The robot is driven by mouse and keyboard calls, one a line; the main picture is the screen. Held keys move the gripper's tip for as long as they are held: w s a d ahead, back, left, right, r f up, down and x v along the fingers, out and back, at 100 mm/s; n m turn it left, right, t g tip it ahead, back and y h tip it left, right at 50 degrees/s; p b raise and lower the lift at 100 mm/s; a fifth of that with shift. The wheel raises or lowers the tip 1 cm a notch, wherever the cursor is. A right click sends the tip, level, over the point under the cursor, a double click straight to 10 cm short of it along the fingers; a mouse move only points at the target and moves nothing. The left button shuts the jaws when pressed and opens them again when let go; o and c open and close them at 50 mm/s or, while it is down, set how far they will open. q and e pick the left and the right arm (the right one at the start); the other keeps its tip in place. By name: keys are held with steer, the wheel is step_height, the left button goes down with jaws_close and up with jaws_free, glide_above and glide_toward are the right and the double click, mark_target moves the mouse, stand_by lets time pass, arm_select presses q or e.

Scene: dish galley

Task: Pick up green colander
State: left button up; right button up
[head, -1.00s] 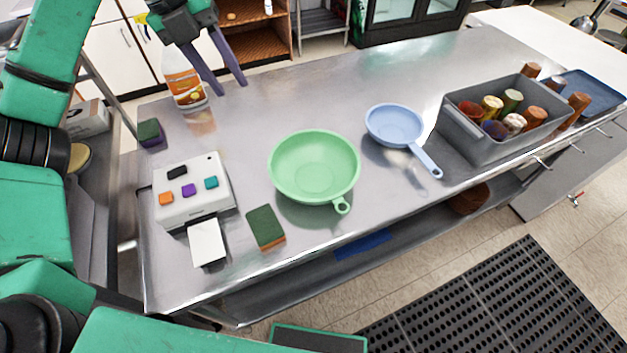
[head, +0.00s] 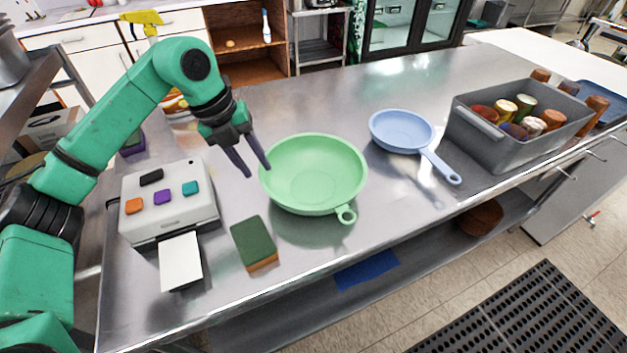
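The green colander (head: 313,174) sits upright on the steel counter in the middle of the head view, its small looped handle toward the front right. My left gripper (head: 258,171) is open, with its two dark purple fingers pointing down at the colander's left rim. The fingers are apart with nothing seen between them. One fingertip is at or just over the rim; I cannot tell whether it touches. My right gripper is not in view.
A label printer (head: 166,203) and a green-brown sponge (head: 254,242) are left of the colander. A blue pan (head: 402,131) and a grey bin (head: 494,147) of jars stand to the right. A spray bottle (head: 172,102) is partly behind my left arm. The counter (head: 330,100) behind the colander is clear.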

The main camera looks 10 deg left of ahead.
mark_target(262, 177)
arm_select(q)
steer(key=x, duration=0.4)
steer(key=shift+s+f+p, duration=0.1)
steer(key=shift+f+p, duration=0.25)
steer(key=shift+p, duration=0.05)
jaws_close()
steer(key=shift+r, duration=0.1)
stand_by(0.8)
